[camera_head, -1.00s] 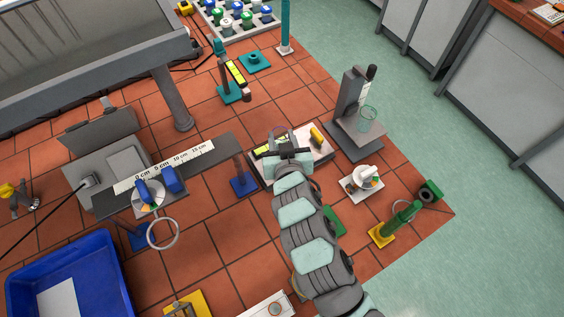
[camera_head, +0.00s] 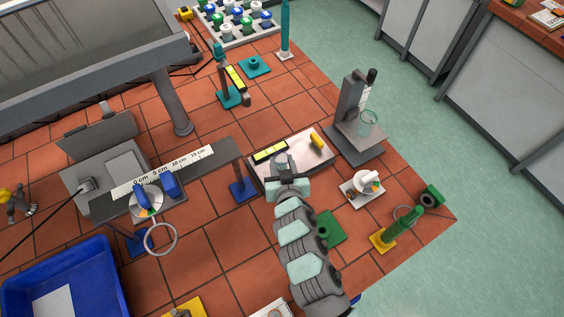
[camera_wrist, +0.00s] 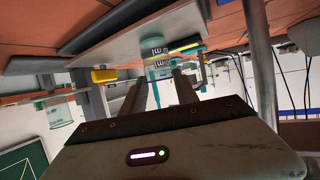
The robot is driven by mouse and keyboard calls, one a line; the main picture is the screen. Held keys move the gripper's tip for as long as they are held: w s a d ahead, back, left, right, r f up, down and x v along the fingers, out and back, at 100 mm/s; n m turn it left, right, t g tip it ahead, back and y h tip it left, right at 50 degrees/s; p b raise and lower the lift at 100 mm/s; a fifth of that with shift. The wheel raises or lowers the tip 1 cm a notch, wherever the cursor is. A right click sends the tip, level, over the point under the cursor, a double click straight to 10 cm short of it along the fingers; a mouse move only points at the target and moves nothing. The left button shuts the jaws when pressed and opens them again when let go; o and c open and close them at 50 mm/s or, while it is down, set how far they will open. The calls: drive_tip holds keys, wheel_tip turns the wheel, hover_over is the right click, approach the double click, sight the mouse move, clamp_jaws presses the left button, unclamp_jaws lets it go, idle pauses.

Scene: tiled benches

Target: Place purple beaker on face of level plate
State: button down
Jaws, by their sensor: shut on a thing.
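The level plate (camera_head: 300,150) is a pale slab on the tiled bench, with a yellow vial (camera_head: 270,151) along its left edge and another yellow piece (camera_head: 316,138) at its right. My gripper (camera_head: 282,165) is over the plate's near edge. In the wrist view it is shut on a small see-through thing with dark markings (camera_wrist: 158,55), which looks like the beaker. No purple shows clearly on it. The fingers hide part of it, and I cannot tell whether its base touches the plate. The plate's edge (camera_wrist: 125,47) shows behind it.
A grey stand (camera_head: 352,100) with a clear teal beaker (camera_head: 367,120) is to the right. A mortar on a white tile (camera_head: 362,188) and a green clamp (camera_head: 402,225) are nearer. A ruler beam (camera_head: 180,170) reaches in from the left. A green base (camera_head: 330,229) is by my arm.

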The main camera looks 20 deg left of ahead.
drive_tip(key=shift+f, duration=0.25)
drive_tip(key=c, duration=0.9)
unclamp_jaws()
drive_tip(key=shift+r, duration=0.1)
drive_tip(key=shift+r, duration=0.2)
drive_tip(key=shift+s+d, duration=0.15)
drive_tip(key=shift+d, duration=0.05)
drive_tip(key=shift+p+v, duration=2)
drive_tip(key=shift+v, duration=3.8)
drive_tip(key=shift+s+a, duration=0.1)
drive_tip(key=shift+a, duration=0.05)
